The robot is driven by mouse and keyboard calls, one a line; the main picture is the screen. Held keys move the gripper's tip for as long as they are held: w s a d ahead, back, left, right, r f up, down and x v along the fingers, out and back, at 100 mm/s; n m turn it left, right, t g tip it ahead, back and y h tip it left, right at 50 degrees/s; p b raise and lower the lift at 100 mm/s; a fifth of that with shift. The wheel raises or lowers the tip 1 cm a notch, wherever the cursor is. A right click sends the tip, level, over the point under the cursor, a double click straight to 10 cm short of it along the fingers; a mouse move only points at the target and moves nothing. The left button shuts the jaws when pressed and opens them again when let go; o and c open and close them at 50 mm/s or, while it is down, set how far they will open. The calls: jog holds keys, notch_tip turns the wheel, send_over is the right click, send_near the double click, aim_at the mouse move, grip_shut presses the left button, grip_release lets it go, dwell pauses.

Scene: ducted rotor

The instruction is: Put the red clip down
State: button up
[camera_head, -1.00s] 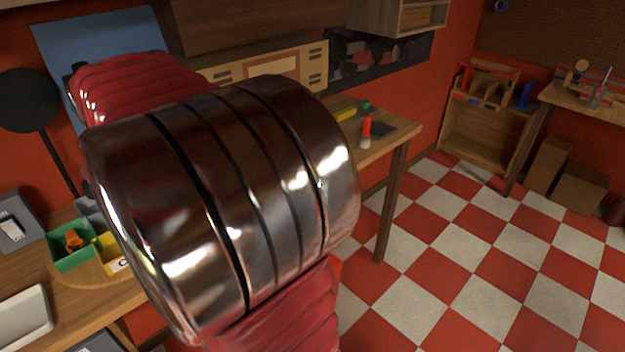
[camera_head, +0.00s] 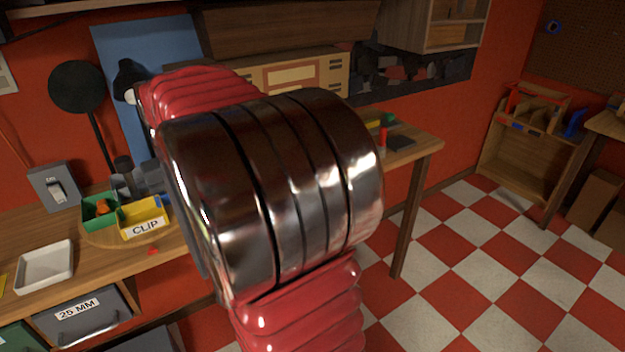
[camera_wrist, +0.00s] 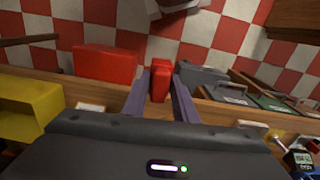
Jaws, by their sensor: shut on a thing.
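In the wrist view my gripper (camera_wrist: 160,85) has its two grey-purple fingers closed on the red clip (camera_wrist: 160,75), a small upright red block. The clip shows above the wooden bench's front edge; whether it touches the bench I cannot tell. The yellow bin (camera_wrist: 30,108) is left of my gripper in that view. In the head view the yellow bin labelled CLIP (camera_head: 143,222) stands on a round wooden board (camera_head: 100,238) beside a green bin (camera_head: 98,212). My gripper is hidden behind my arm in the head view.
A white tray (camera_head: 45,266) lies on the bench at the left. A small red piece (camera_head: 153,251) shows near the bench edge. Drawers, one labelled 25 MM (camera_head: 82,312), are below.

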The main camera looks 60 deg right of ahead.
jog(key=w+a+f+n, duration=0.2)
jog(key=w+a+f, duration=0.3)
jog(key=a+f, duration=0.4)
jog(key=w+a+f+n, duration=0.2)
jog(key=w+a+f, duration=0.4)
jog(key=a+f, duration=0.3)
jog(key=shift+w+a+n, duration=0.25)
jog(key=shift+a+n, duration=0.05)
jog(key=shift+a, duration=0.45)
jog(key=shift+f, duration=0.1)
